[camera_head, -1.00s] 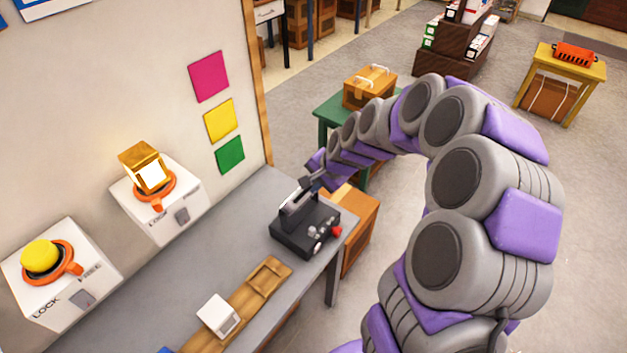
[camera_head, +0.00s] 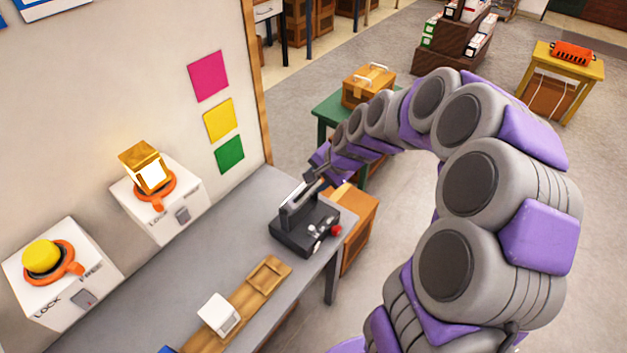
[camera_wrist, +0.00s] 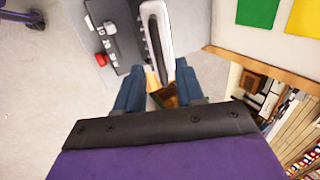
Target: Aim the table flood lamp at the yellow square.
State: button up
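A black box-shaped device (camera_head: 292,238) with knobs and a pale upright bar stands near the grey table's far end; it looks like the table flood lamp, though its lit face is not clear. The wrist view also shows the device (camera_wrist: 120,40), with the pale bar (camera_wrist: 157,35) pointing down the picture. The yellow square (camera_head: 220,120) is on the wall between a pink and a green square; it also shows in the wrist view (camera_wrist: 309,18). My gripper (camera_wrist: 160,72) has its blue fingers apart, with the bar's end between or just beyond their tips. Contact cannot be told.
A wooden rail (camera_head: 240,305) with a white block (camera_head: 218,314) lies on the grey table (camera_head: 165,290). A green table (camera_head: 328,112) stands beyond.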

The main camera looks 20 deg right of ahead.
jog(key=p+v, duration=0.2)
jog(key=v, duration=1.2)
jog(key=shift+r, duration=0.15)
jog(key=shift+s, duration=0.1)
